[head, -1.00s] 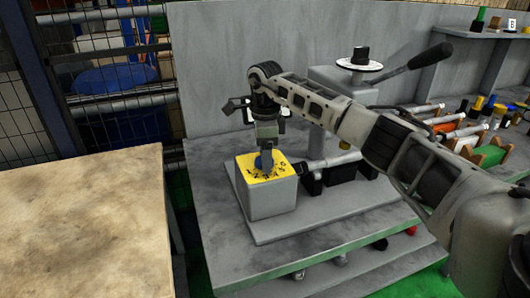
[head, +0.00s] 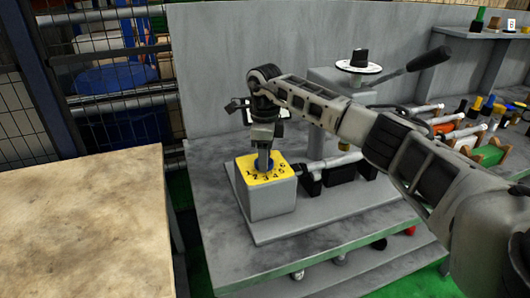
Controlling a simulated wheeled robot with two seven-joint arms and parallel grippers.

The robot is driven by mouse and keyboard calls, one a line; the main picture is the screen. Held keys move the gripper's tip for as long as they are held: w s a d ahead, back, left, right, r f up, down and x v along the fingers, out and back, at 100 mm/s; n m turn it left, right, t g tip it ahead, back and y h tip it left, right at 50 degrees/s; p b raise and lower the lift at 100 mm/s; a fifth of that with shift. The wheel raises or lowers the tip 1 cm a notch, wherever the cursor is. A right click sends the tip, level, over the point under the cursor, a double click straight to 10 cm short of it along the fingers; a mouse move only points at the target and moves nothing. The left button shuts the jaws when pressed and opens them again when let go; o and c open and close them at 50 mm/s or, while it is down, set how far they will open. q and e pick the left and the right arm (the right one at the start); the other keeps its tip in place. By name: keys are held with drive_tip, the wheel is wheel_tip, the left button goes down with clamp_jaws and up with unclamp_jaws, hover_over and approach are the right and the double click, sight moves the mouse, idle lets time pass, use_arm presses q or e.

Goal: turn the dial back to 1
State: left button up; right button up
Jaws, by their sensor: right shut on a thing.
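The numbers 1 to 6 run around the front of the dial, with 1 at the left. My right gripper (head: 263,155) points down from above and is shut on the dial. Its fingers hide much of the dial, and I cannot tell which number the dial points to. My left gripper is not in view.
The grey box stands on a grey machine bed. Behind it are a column with a white disc and black knob (head: 360,58) and a long black-handled lever (head: 428,58). A bare tan table (head: 85,225) is at the left. Racked parts stand at the right.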

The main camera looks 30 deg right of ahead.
drive_tip(key=m+p, duration=0.1)
drive_tip(key=m, duration=0.3)
drive_tip(key=shift+r+m, duration=0.15)
drive_tip(key=shift+m, duration=0.15)
drive_tip(key=m+p, duration=0.2)
drive_tip(key=m, duration=0.2)
drive_tip(key=shift+a+m, duration=0.1)
drive_tip(key=shift+m, duration=0.3)
drive_tip(key=o, duration=1)
drive_tip(key=shift+c, duration=0.2)
wheel_tip(320, 180, up, 16)
drive_tip(key=b, duration=0.2)
